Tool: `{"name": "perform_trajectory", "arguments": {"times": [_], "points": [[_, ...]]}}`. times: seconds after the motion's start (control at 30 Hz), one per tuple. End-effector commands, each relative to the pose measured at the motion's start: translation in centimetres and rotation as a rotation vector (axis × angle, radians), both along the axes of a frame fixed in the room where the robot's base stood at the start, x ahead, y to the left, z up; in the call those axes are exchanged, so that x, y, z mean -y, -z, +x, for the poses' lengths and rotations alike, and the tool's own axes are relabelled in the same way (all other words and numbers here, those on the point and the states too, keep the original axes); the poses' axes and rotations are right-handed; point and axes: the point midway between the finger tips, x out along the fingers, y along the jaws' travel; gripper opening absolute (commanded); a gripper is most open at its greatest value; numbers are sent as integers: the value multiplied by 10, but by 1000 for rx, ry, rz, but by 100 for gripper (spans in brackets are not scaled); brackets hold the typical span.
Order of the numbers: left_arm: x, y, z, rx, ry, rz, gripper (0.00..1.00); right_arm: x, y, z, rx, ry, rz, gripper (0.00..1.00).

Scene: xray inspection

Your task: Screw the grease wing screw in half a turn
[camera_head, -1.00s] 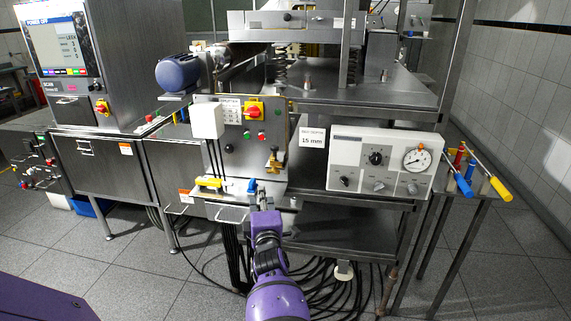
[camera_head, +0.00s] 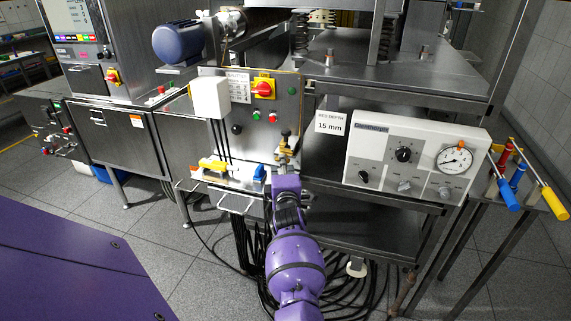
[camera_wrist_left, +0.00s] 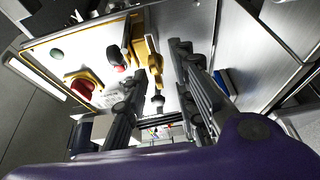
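The brass grease wing screw (camera_head: 285,143) sits low on the right part of the steel control panel (camera_head: 215,135). My left arm reaches up to it from below in the head view, and my left gripper (camera_head: 287,170) is just under it. In the left wrist view the brass part (camera_wrist_left: 154,62) shows ahead, between the two dark fingers of the left gripper (camera_wrist_left: 158,58). The fingers are apart, and I see no clear contact with the brass. My right gripper is in neither view.
The panel carries a red-and-yellow rotary switch (camera_head: 263,88), buttons and a white box (camera_head: 210,97). A yellow item (camera_head: 213,164) and a blue item (camera_head: 259,173) lie on the ledge below. A white gauge box (camera_head: 415,157) stands right. Cables lie on the floor.

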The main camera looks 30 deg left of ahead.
Motion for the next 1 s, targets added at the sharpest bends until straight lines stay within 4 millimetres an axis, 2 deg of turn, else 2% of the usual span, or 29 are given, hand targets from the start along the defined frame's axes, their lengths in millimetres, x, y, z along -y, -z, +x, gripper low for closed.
{"name": "perform_trajectory", "arguments": {"times": [0.13, 0.4, 0.6, 1.0], "points": [[-6, 0, 8, 1, -1, 1, 25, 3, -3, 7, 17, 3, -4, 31], [-6, -3, 9, 5, 0, 0, 24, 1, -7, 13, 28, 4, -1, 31], [-6, -3, 9, 4, 0, -1, 0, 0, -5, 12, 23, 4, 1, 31], [-6, 4, 8, -14, 1, 34, 0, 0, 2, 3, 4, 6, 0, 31]]}}
